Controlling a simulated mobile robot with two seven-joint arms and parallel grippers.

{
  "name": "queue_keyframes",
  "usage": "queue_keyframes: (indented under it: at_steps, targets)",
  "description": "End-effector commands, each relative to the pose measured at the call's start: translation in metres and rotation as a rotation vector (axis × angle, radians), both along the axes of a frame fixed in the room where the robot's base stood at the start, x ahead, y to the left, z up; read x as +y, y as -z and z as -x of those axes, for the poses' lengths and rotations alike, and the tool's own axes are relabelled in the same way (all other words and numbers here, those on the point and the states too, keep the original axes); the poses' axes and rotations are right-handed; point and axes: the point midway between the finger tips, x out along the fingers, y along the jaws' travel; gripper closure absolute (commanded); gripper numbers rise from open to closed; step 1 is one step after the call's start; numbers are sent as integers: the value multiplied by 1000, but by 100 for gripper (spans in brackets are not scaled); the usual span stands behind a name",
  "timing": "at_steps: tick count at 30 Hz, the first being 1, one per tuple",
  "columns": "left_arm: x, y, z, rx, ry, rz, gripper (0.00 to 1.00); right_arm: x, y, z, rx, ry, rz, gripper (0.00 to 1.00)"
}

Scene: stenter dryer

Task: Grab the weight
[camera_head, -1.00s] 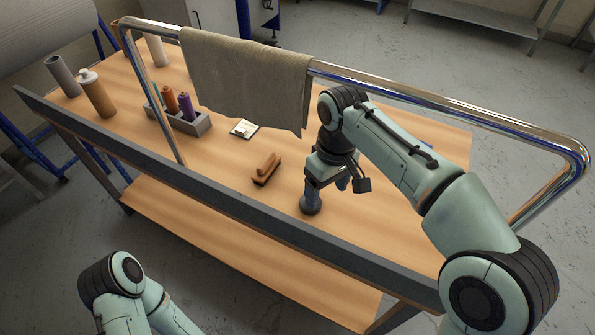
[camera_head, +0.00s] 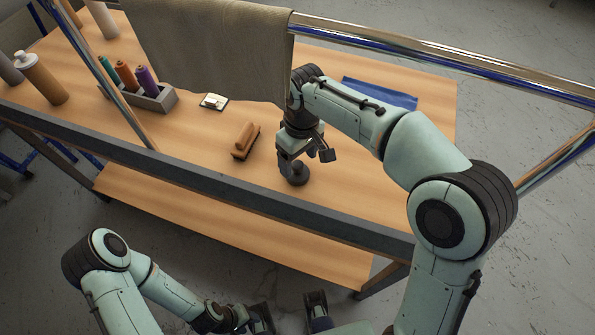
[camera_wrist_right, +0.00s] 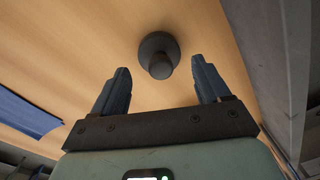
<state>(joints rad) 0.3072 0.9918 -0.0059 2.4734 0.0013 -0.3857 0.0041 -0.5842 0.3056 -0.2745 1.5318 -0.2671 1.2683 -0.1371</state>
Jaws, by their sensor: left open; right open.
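The weight (camera_head: 297,174) is a dark grey piece with a round base and a knob, standing on the wooden table near its front edge. It also shows in the right wrist view (camera_wrist_right: 157,44), centred just ahead of the fingertips. My right gripper (camera_head: 304,158) is open beside the weight, partly hiding it in the head view. In the right wrist view its two fingers (camera_wrist_right: 160,68) stand on either side of the knob's line, with gaps on both sides; contact is not seen. My left gripper (camera_head: 290,313) is open and empty, low in front of the table.
A wooden-backed brush (camera_head: 246,138) lies left of the weight. A grey holder (camera_head: 154,101) with coloured spools stands further left. A metal rail (camera_head: 440,52) with a hanging cloth (camera_head: 210,48) crosses above the table. A blue cloth (camera_head: 382,93) lies at the back right.

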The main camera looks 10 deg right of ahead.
Motion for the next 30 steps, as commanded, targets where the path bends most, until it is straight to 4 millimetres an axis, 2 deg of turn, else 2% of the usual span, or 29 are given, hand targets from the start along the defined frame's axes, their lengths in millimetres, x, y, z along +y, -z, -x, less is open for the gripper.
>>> queue_keyframes:
  at_steps: [6, 9, 17, 18, 20, 21, 23, 30]
  targets:
    - [0, 6, -1, -7, -1, -1, 53, 0, 35, 0, 3, 0, 2, 24]
    - [0, 7, -2, -9, -2, -1, 53, 1, 44, 0, 2, -1, 1, 24]
    - [0, 7, -2, -11, -3, -1, 53, 1, 47, 0, 0, -1, 0, 24]
    - [0, 7, -2, -11, -3, -1, 53, 1, 47, 0, 0, -1, 0, 31]
    - [0, 7, -2, -11, -3, -1, 53, 1, 47, 0, 0, -1, 0, 50]
    - [0, 7, -2, -11, -3, -1, 53, 1, 47, 0, 0, -1, 0, 63]
    - [0, 7, -2, -11, -3, -1, 53, 1, 47, 0, 0, -1, 0, 83]
    - [0, 7, -2, -11, -2, -2, 53, 1, 45, 0, -3, -1, -1, 85]
